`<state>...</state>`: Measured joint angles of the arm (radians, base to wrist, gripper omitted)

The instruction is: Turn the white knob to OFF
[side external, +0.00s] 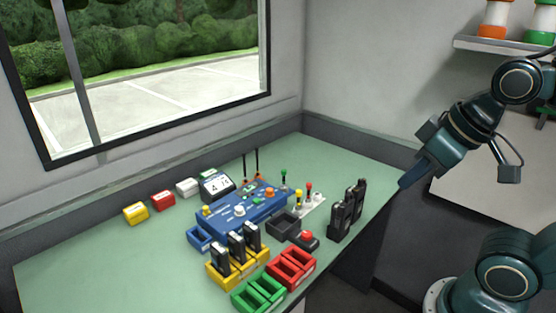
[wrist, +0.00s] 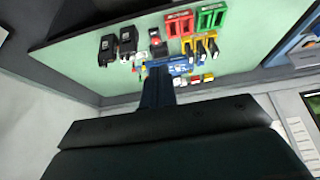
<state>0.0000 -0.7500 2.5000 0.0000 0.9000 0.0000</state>
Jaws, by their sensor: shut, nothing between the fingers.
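The white knob (side external: 240,211) sits on the top face of the blue control box (side external: 262,218), near the middle of the table. Its pointer and label are too small to read. My gripper (side external: 404,184) is shut and empty, at the table's right edge, well to the right of the box and apart from it. In the wrist view the shut fingers of my gripper (wrist: 158,75) point toward the blue box (wrist: 180,67), which is partly hidden behind them. I cannot make out the white knob in the wrist view.
Two black radios (side external: 346,212) stand between my gripper and the box. Yellow holders (side external: 222,280) with black radios, red trays (side external: 290,268) and green trays (side external: 258,292) lie in front. A lever panel (side external: 308,206) is right of the box.

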